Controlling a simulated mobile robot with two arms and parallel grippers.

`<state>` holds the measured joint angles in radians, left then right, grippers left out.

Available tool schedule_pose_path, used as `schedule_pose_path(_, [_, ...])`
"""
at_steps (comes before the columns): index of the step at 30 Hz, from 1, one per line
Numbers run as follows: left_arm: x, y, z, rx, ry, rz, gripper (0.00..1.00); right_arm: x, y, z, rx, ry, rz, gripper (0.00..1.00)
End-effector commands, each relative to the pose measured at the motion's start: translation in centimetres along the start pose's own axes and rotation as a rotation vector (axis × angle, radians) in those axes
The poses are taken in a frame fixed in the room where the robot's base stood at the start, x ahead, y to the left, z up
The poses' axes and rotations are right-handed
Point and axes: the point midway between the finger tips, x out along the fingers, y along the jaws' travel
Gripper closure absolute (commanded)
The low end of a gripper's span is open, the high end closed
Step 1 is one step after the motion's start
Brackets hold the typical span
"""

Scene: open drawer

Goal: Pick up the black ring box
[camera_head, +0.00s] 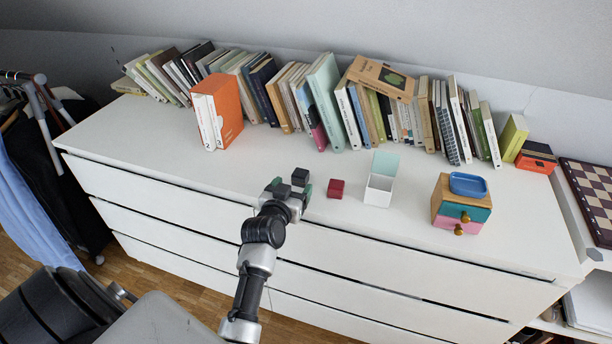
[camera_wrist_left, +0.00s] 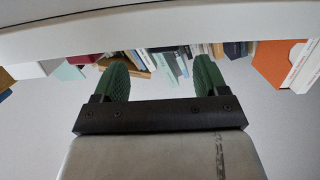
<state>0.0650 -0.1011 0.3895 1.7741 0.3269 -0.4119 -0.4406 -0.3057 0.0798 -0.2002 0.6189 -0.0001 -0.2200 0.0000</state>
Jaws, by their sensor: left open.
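The black ring box (camera_head: 300,176) is a small dark cube near the front edge of the white dresser top, in the head view. My left gripper (camera_head: 290,187) is open and empty, right at the box's near side. Its green fingertips are spread, one to the left of the box and one close to its right. I cannot tell whether they touch it. In the left wrist view the two green finger pads (camera_wrist_left: 163,78) stand well apart. I cannot make out the black box there. My right gripper is not in view.
A dark red box (camera_head: 336,189) sits just right of the black one. Further right are an open white box (camera_head: 379,190) and a small drawer unit (camera_head: 462,212) with a blue tray (camera_head: 468,184). Books (camera_head: 324,95) line the back. The dresser top (camera_head: 150,150) is clear at left.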

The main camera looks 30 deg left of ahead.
Motion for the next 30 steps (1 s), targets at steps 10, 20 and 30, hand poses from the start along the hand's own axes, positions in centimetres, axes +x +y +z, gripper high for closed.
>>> schedule_pose_path(10, [3.5,-0.2,0.1,0.000,0.000,-0.001,0.27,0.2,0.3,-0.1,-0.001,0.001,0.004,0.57])
schedule_pose_path(20, [7.0,-0.3,0.3,0.001,-0.001,0.000,0.27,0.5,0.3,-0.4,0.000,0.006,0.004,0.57])
schedule_pose_path(30, [7.0,-0.3,0.3,0.001,-0.002,0.000,0.47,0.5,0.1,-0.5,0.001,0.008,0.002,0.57])
